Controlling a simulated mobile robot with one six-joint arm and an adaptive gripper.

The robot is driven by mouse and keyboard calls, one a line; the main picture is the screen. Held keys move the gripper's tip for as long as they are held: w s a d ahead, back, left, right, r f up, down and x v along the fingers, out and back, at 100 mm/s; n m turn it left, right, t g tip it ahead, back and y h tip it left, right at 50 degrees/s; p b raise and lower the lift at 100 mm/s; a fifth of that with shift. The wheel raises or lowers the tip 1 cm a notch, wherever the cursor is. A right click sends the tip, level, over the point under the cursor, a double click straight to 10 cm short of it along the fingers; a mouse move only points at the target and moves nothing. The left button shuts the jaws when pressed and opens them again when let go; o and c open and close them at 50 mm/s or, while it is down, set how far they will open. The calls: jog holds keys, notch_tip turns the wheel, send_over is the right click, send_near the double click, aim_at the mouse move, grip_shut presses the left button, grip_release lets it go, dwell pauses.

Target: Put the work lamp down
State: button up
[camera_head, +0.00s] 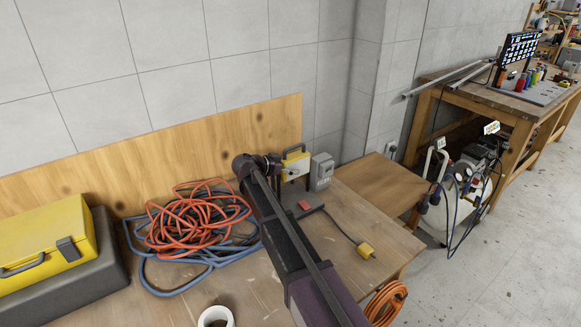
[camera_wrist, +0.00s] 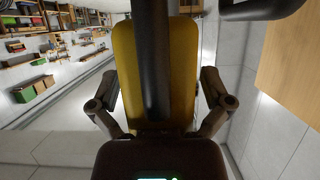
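The work lamp (camera_head: 296,167) is a yellow body with a black handle, over the back of the wooden bench in the head view. My gripper (camera_head: 273,163) is at its left side. In the wrist view the yellow lamp (camera_wrist: 184,85) fills the space between my gripper's fingers (camera_wrist: 158,85), one finger against each side, and a black bar crosses its middle. My gripper appears shut on the lamp. I cannot tell whether the lamp's underside touches the bench; my arm hides part of that area.
A tangled orange and blue hose (camera_head: 195,225) lies left of my arm. A yellow case (camera_head: 45,240) stands far left, and a white roll (camera_head: 215,317) at the front. A grey box (camera_head: 321,172) is right beside the lamp. A cable runs to a yellow connector (camera_head: 365,251). Bare bench (camera_head: 345,215) shows right of my arm.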

jog(key=shift+a+r, duration=0.1)
jog(key=p+v, duration=0.4)
jog(key=v, duration=0.8)
jog(key=shift+p, duration=0.3)
jog(key=shift+s, duration=0.1)
dwell(0.5)
jog(key=s+d+f+n+g+y, duration=0.2)
jog(key=s+d+f, duration=0.25)
jog(key=d, duration=0.35)
jog(key=s+d+f+n+g+y, duration=0.25)
jog(key=s+d, duration=0.25)
jog(key=d, duration=0.4)
jog(key=s+d+f+n+g+y, duration=0.1)
jog(key=s+d+f+n+y, duration=0.1)
jog(key=s, duration=0.6)
jog(key=s+d+f+n+g+y, duration=0.2)
jog(key=s+d+n+y, duration=0.2)
jog(key=s+d, duration=0.2)
jog(key=shift+s+f+n+y, duration=0.35)
jog(key=shift+s+f, duration=0.05)
jog(key=shift+s, duration=0.65)
